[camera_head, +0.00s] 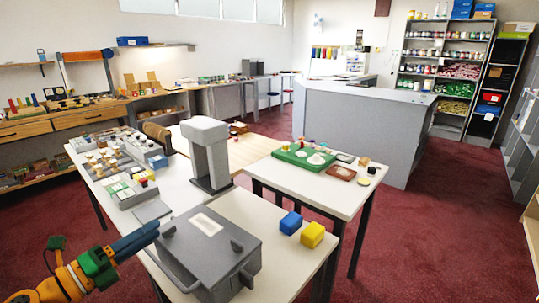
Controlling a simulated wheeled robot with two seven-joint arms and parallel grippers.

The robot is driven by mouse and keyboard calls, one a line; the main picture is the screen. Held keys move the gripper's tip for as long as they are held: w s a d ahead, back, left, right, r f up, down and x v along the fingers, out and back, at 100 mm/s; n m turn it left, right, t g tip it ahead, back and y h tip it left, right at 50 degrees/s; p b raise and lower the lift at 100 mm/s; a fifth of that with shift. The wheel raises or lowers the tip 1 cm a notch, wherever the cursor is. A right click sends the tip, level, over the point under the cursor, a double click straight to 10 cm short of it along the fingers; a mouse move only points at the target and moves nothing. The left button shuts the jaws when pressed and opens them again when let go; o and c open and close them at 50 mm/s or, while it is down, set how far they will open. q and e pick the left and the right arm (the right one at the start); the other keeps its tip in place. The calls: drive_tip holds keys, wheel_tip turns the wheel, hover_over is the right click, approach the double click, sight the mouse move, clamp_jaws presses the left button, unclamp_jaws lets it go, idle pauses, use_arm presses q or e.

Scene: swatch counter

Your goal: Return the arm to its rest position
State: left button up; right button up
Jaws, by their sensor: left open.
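My left gripper (137,241) is at the lower left, with an orange and green wrist and blue-grey fingers pointing up and right. Its fingers are beside the left end of a grey box-like device (212,250) with a pale panel on top. I cannot tell whether they touch it. No object shows in the gripper. My right gripper is not in view.
The device stands on a white table (270,268) with a blue block (290,222) and a yellow block (312,235). A grey stand (207,155) rises behind. Another white table (335,190) bears a green tray (303,157). Red carpet (425,235) is open at right.

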use_arm(q)
drive_tip(key=w+a+n+t+y, duration=0.3)
drive_tip(key=a+n+y, duration=1.25)
drive_tip(key=n, duration=0.65)
drive_tip(key=s+f+n+g, duration=0.2)
drive_tip(key=s+f+g, duration=0.1)
drive_tip(key=f, duration=1)
drive_tip(key=s+f+n+g, duration=0.2)
drive_tip(key=s+f+g, duration=0.15)
drive_tip(key=f, duration=0.95)
drive_tip(key=s+d+f+n+g+h, duration=0.1)
drive_tip(key=s+d+f+g, duration=0.3)
drive_tip(key=s+f, duration=0.45)
drive_tip(key=s+d+f+g+h, duration=0.1)
drive_tip(key=s+d+f+h, duration=0.1)
drive_tip(key=s+d+f, duration=0.5)
drive_tip(key=s+d+f+g, duration=0.1)
drive_tip(key=s+d+f, duration=0.2)
drive_tip(key=s, duration=0.4)
drive_tip(key=s+d+f+g+h, duration=0.1)
drive_tip(key=s+d+f+g, duration=0.1)
drive_tip(key=s+d+f, duration=0.2)
drive_tip(key=s+d+f+n+g, duration=0.1)
drive_tip(key=s+d+f+g, duration=0.1)
drive_tip(key=s, duration=0.8)
drive_tip(key=shift+s+d+f+h, duration=0.35)
drive_tip(key=shift+d+f, duration=0.35)
drive_tip(key=shift+d, duration=0.55)
drive_tip(key=shift+w, duration=0.15)
